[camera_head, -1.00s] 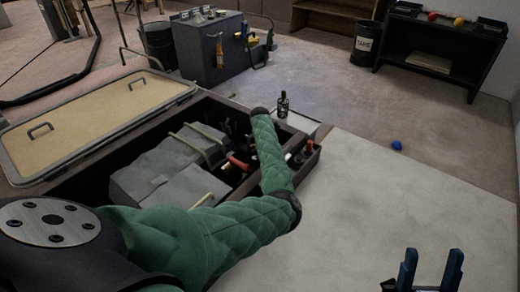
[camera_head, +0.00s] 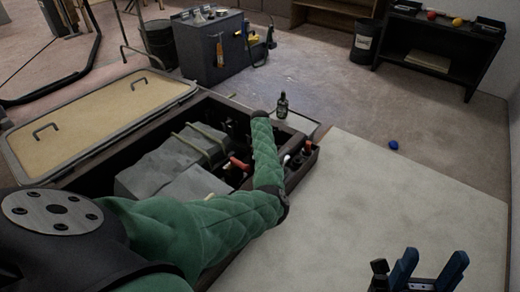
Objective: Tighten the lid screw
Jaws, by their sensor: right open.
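A beige lid (camera_head: 105,118) with a pale rim and two dark handles lies at the left, beside an open dark-framed locker (camera_head: 85,178). I cannot make out a lid screw. My right gripper (camera_head: 428,270) is at the bottom right, with two blue fingers apart and nothing between them. It is over the pale floor panel, well away from the lid. My left arm, in a green sleeve, reaches across the locker and hides part of it. My left gripper does not show.
The locker holds a grey covered bundle (camera_head: 165,165) and red-handled items. A dark bottle (camera_head: 282,106) stands at its far right corner. A grey cabinet (camera_head: 208,50), a dark bin (camera_head: 363,45) and a black shelf (camera_head: 435,45) stand behind. The pale panel (camera_head: 400,200) is clear.

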